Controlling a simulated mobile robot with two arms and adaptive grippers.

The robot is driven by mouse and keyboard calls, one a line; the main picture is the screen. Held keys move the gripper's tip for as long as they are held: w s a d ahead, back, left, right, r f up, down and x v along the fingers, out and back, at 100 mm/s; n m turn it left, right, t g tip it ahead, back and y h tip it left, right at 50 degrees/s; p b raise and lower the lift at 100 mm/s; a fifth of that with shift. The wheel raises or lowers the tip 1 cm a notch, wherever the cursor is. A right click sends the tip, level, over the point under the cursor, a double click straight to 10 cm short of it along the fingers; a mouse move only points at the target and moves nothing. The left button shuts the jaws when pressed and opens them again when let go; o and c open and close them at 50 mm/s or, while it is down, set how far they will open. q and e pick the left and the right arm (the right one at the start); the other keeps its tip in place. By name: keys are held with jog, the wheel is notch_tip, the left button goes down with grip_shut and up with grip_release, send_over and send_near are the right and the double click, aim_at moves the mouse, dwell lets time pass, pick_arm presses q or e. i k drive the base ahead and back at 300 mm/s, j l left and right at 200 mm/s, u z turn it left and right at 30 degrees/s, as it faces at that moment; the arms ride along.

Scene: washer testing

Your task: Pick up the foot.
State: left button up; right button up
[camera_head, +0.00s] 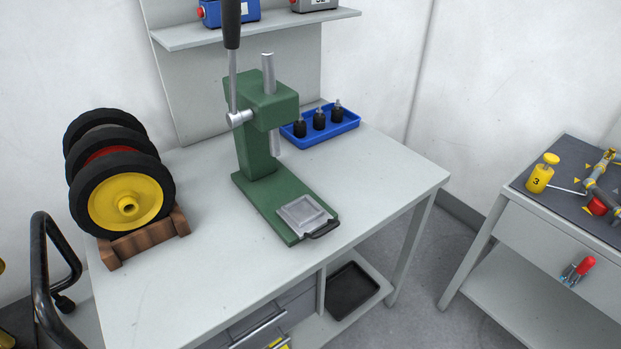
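Three small black feet with metal studs on top stand upright in a blue tray (347,127) at the back right of the workbench. The left foot (299,128), the middle foot (319,120) and the right foot (337,115) stand in a row. Neither of my grippers shows in the head view, so their position and state are hidden.
A green arbor press (262,160) with a long lever stands mid-bench, left of the tray. Wheels (125,200) sit in a wooden rack (145,240) on the left. A shelf (270,28) hangs above. Another table (540,230) stands right, across a floor gap.

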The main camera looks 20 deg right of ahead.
aim_at(300, 129)
jog(key=l+u, duration=0.15)
jog(key=u, duration=0.6)
jog(key=l+u, duration=0.3)
jog(key=l, duration=0.15)
jog(key=k+l+u, duration=0.25)
jog(key=l, duration=0.2)
jog(key=l+u, duration=0.3)
jog(key=l, duration=0.15)
jog(key=k, duration=0.05)
